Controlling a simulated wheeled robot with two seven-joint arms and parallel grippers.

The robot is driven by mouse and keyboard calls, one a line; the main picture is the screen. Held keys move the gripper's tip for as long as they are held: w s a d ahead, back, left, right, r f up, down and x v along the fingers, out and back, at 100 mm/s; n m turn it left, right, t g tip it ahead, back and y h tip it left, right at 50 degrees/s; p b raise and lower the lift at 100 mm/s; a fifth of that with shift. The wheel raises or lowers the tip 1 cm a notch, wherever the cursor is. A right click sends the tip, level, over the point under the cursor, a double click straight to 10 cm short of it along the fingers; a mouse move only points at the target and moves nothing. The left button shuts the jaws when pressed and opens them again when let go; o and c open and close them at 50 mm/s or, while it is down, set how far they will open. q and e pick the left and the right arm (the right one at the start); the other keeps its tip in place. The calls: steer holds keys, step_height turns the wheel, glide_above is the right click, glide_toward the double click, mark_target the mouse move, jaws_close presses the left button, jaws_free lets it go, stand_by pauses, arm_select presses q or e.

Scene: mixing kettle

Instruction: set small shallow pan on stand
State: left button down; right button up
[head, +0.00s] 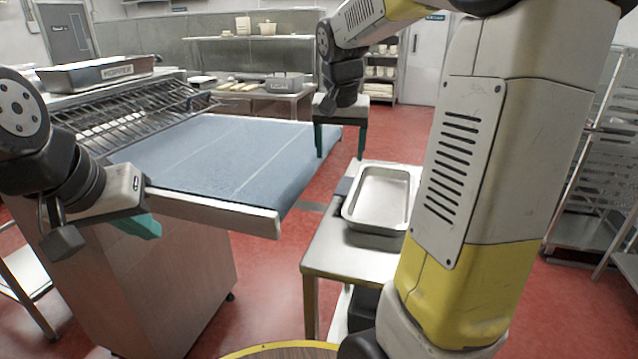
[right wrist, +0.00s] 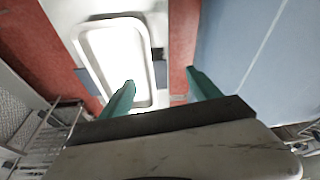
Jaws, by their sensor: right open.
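A shallow steel pan (head: 382,197) with a wide rim lies on a small steel-topped stand or table (head: 330,250), right of centre in the head view. My right gripper (head: 340,150) is open and empty, fingers pointing down, beyond the pan and near the belt's right end.
A blue conveyor belt (head: 225,155) with a metal edge fills the left middle. A tray labelled HOPPER (head: 95,74) sits on the rack at the back left. Another tray (head: 285,83) stands on a rear table. Red floor (head: 265,275) lies between the belt and the pan's table.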

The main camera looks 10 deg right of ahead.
steer(key=s+a+n+t+y, duration=0.1)
steer(key=s+a, duration=0.3)
steer(key=s, duration=0.6)
steer(key=s+a+n+t+y, duration=0.2)
steer(key=s+a+n, duration=0.2)
steer(key=s, duration=0.6)
steer(key=shift+f, duration=0.25)
steer(key=shift+s, duration=0.1)
